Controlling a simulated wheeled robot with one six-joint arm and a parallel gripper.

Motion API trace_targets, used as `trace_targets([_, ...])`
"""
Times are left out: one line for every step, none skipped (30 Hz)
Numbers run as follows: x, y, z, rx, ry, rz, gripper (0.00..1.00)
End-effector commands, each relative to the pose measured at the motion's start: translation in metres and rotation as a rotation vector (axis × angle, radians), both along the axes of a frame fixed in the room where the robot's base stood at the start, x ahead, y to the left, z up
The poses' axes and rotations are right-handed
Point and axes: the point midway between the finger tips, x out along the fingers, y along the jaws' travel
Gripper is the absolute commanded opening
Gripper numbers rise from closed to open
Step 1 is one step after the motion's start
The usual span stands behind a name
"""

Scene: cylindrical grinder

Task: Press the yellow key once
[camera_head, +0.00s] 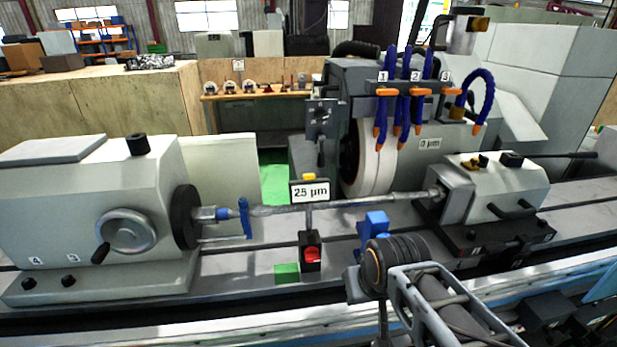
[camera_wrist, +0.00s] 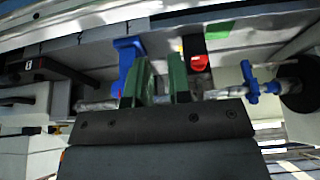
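The yellow key (camera_head: 309,177) is a small yellow block on top of the display (camera_head: 309,192) reading "25 µm", which stands at the middle of the machine by the long shaft (camera_head: 345,203). I cannot make out the key in the wrist view. My gripper (camera_wrist: 160,72) shows two green fingers with a gap between them and nothing held. In the head view my wrist is right of and nearer than the display, and the fingers are hidden. In the wrist view the fingers point toward the machine bed, between a blue support and a red button.
A blue support (camera_head: 374,225) stands just beyond my wrist. A red button (camera_head: 312,256) on a black block sits below the display. The grinding wheel (camera_head: 372,160) and blue hoses (camera_head: 403,100) rise behind; the workhead (camera_head: 95,195) is at left, the tailstock (camera_head: 500,190) at right.

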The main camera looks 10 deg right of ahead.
Motion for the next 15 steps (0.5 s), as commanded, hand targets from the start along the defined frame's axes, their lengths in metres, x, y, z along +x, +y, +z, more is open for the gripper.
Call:
trace_targets([0.0,0.0,0.0,0.0,0.0,0.0,0.14])
trace_targets([0.0,0.0,0.0,0.0,0.0,0.0,0.11])
trace_targets([0.0,0.0,0.0,0.0,0.0,0.0,0.07])
trace_targets([0.0,0.0,0.0,0.0,0.0,0.0,0.04])
trace_targets([0.0,0.0,0.0,0.0,0.0,0.0,0.02])
trace_targets([0.0,0.0,0.0,0.0,0.0,0.0,0.0])
trace_targets([0.0,0.0,0.0,0.0,0.0,0.0,0.0])
trace_targets([0.0,0.0,0.0,0.0,0.0,0.0,0.0])
trace_targets([0.0,0.0,0.0,0.0,0.0,0.0,0.0])
trace_targets([0.0,0.0,0.0,0.0,0.0,0.0,0.0])
trace_targets([0.0,0.0,0.0,0.0,0.0,0.0,0.0])
trace_targets([0.0,0.0,0.0,0.0,0.0,0.0,0.0])
trace_targets([0.0,0.0,0.0,0.0,0.0,0.0,0.0])
trace_targets([0.0,0.0,0.0,0.0,0.0,0.0,0.0])
trace_targets([0.0,0.0,0.0,0.0,0.0,0.0,0.0])
